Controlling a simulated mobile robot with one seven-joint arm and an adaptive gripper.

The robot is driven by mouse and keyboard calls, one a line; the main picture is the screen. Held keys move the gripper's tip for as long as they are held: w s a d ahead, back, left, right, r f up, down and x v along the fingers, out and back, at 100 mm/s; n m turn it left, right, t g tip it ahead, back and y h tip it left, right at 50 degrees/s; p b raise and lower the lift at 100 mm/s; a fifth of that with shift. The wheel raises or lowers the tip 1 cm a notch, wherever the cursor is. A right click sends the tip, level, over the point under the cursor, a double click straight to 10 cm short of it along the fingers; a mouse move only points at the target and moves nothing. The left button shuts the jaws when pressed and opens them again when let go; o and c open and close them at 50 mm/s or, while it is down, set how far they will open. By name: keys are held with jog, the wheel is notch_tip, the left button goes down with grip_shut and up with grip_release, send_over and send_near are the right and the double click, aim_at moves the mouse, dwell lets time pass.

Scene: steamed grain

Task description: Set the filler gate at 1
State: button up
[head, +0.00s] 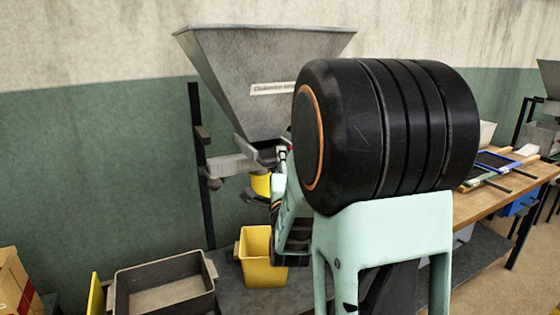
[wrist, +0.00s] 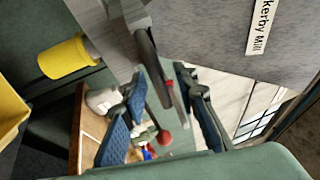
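The filler is a grey hopper (head: 262,75) with a label on its front. Its lower metal gate part (head: 235,166) shows below the hopper, partly hidden by my arm. In the head view the gripper is mostly hidden behind my arm. No gate number is readable.
A yellow cylinder (head: 261,184) is under the hopper outlet. A yellow bucket (head: 257,264) and a grey tub (head: 165,285) stand below. A wooden workbench (head: 495,199) with trays is at the right. A cardboard box (head: 15,285) is at the lower left.

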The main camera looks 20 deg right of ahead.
grip_shut()
jog(key=shift+f+b, duration=0.1)
jog(key=shift+b, duration=0.25)
